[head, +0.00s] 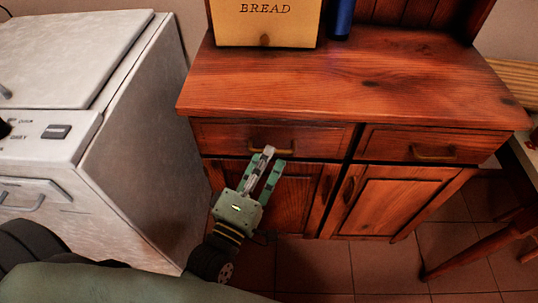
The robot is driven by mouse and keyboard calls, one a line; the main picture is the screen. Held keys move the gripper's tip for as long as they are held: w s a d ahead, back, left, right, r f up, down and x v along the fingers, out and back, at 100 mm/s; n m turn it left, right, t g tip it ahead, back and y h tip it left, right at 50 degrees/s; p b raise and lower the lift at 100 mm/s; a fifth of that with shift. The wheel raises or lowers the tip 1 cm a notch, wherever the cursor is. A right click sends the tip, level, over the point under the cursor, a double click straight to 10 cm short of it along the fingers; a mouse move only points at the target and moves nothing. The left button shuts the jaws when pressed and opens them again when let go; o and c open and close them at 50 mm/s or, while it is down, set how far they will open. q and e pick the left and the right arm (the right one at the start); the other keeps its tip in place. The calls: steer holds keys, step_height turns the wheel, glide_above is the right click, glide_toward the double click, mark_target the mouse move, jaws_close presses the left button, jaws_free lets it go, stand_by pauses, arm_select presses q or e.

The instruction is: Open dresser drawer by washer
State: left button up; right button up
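The reddish wood dresser (355,85) stands right of the white washer (150,140). Its left drawer (225,137), the one nearer the washer, looks closed and has a brass handle (285,151). My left gripper (273,157) reaches up from below, with its fingertips at this handle and partly covering it. Its two fingers are parted with a gap between them. I cannot tell whether they touch the handle or straddle it. My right gripper is not in view.
The dresser's right drawer (400,145) is closed, as are the cupboard doors below, including the right door (395,200). A bread box (265,28) and a blue object (342,18) stand on top. A wooden leg (480,245) stands at right on the tiled floor (365,270).

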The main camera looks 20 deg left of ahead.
arm_select(q)
steer(key=shift+x, duration=0.75)
steer(key=shift+c, duration=0.4)
jaws_close()
